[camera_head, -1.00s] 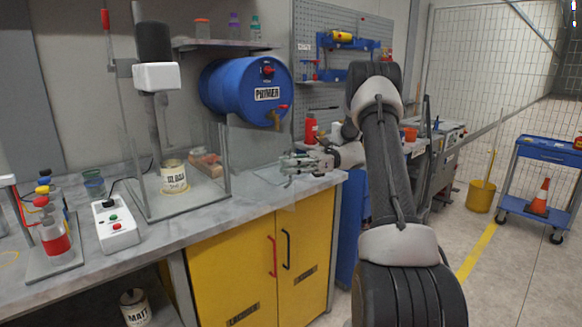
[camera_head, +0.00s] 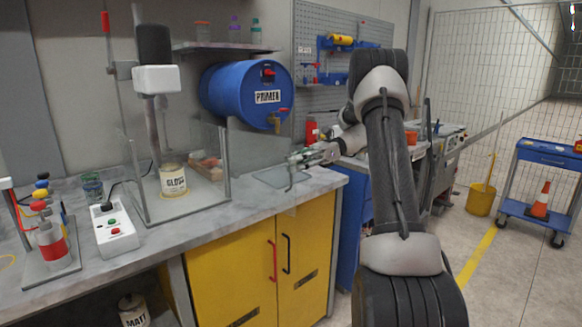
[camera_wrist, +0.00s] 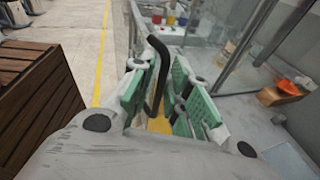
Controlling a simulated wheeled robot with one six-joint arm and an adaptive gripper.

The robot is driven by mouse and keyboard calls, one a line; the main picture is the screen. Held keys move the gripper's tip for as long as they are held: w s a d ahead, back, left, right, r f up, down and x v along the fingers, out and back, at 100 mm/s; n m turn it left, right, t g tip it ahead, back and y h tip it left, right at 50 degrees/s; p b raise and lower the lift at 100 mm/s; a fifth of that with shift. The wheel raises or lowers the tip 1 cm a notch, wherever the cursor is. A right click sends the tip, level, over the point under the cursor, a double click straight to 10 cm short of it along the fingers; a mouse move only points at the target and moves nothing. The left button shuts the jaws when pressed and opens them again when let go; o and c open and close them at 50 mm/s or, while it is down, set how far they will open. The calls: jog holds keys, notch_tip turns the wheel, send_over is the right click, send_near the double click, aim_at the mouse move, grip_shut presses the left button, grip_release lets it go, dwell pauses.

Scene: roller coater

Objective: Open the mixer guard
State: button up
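The mixer (camera_head: 157,78) has a white head and a dark motor above a can labelled GLOSS (camera_head: 173,180). Its clear guard (camera_head: 205,150) has a grey frame; a faint clear panel reaches right from the frame's right post towards my gripper (camera_head: 296,162). The panel's exact angle is hard to tell. In the wrist view, a bent black handle (camera_wrist: 157,75) stands between the green-padded fingers of my gripper (camera_wrist: 160,85). The fingers are apart, with gaps beside the handle. What the handle joins to is not clear.
A button box (camera_head: 114,228) and a bottle stand (camera_head: 52,248) are at left on the bench. A flat grey plate (camera_head: 268,178) lies below my gripper. Yellow cabinets (camera_head: 232,268) are under the bench.

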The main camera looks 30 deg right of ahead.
jog(key=r, duration=0.2)
jog(key=a+r+y, duration=0.1)
jog(key=r, duration=0.2)
jog(key=w+r+n+y, duration=0.1)
jog(key=r, duration=0.1)
jog(key=shift+w+a+r+t, duration=0.1)
jog(key=shift+a+r+t, duration=0.1)
jog(key=shift+r+t, duration=0.15)
jog(key=f, duration=0.2)
jog(key=s+d+f+h, duration=0.1)
jog(key=f, duration=0.1)
jog(key=f+m+h, duration=0.1)
jog(key=f, duration=0.1)
jog(key=shift+s+d+f, duration=0.2)
jog(key=shift+s+d, duration=0.15)
jog(key=shift+d, duration=0.05)
jog(key=w+d, duration=0.6)
jog(key=shift+d+f, duration=0.25)
jog(key=shift+f, duration=0.05)
